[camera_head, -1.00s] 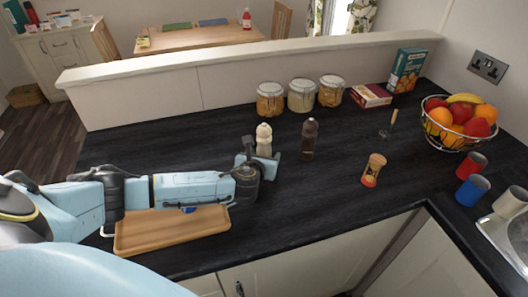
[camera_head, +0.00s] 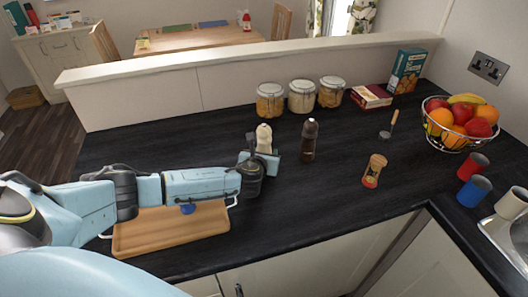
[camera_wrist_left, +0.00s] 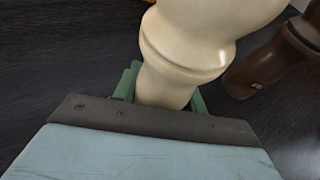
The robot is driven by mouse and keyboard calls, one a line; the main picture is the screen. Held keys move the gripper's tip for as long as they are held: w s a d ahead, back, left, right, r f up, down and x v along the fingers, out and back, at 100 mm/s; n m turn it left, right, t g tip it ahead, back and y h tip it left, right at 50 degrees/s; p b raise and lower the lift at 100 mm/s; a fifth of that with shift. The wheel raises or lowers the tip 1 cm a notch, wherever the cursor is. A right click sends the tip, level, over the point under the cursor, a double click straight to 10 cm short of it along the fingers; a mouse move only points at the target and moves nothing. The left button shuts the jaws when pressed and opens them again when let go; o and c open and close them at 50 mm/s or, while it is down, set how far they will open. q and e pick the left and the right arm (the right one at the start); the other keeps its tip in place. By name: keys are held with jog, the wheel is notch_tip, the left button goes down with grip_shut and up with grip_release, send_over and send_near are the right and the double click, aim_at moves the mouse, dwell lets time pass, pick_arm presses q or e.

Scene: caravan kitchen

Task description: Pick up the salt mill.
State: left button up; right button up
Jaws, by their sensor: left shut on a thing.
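The salt mill (camera_head: 264,137) is a cream turned mill, upright on the dark counter in the head view. It fills the upper middle of the left wrist view (camera_wrist_left: 185,55). My left gripper (camera_head: 261,160) is shut on the lower part of the salt mill, with a green finger (camera_wrist_left: 125,85) showing on each side of it in the left wrist view. The salt mill's base is hidden behind the gripper, so I cannot tell whether it touches the counter. My right gripper is not in view.
A dark brown mill (camera_head: 309,140) stands just right of the salt mill. Several glass jars (camera_head: 301,95) stand behind by the low wall. A wooden tray (camera_head: 172,234) lies under my left arm.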

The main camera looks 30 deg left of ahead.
aim_at(265, 127)
pick_arm(q)
jog(key=shift+r+p, duration=1)
jog(key=shift+r, duration=4.05)
